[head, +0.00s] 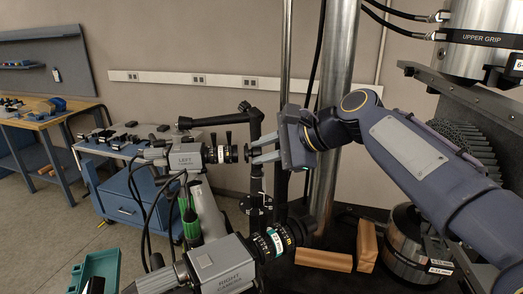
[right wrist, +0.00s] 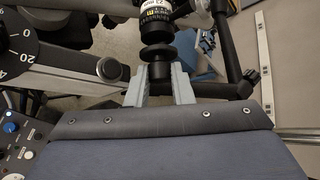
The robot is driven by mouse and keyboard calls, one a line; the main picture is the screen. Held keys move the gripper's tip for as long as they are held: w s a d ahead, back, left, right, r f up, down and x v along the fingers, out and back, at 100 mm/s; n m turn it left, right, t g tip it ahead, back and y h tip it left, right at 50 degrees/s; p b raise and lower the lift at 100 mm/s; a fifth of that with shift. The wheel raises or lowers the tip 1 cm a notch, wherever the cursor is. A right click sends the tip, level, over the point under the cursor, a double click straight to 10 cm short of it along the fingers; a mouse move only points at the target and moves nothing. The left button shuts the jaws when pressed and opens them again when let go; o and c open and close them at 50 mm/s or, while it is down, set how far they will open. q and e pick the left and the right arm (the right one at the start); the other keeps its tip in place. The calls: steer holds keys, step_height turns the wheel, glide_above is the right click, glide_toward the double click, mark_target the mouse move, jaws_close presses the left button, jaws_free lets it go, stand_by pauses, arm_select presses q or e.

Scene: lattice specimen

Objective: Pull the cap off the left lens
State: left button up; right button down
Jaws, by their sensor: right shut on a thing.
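The left camera (head: 186,158), grey and marked LEFT, points its black lens (head: 222,154) to the right in the head view. A round black cap (head: 247,153) is at the front of that lens; it also shows in the right wrist view (right wrist: 158,51), in line with the lens (right wrist: 155,14). I cannot tell whether it is seated or slightly apart. My right gripper (head: 256,150) faces the lens, shut on the cap's narrow dark grip between its grey fingers (right wrist: 159,75). My left gripper is not in view.
The right camera (head: 222,270) with its lens (head: 272,243) stands nearer, below my right gripper. A black jointed arm (head: 256,125) rises close behind the cap. Two metal columns stand behind my right gripper. Wooden blocks (head: 324,260) lie at the lower right.

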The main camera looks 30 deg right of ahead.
steer(key=shift+s+d, duration=0.4)
steer(key=shift+d, duration=0.4)
steer(key=shift+s+d, duration=0.35)
steer(key=shift+d, duration=0.4)
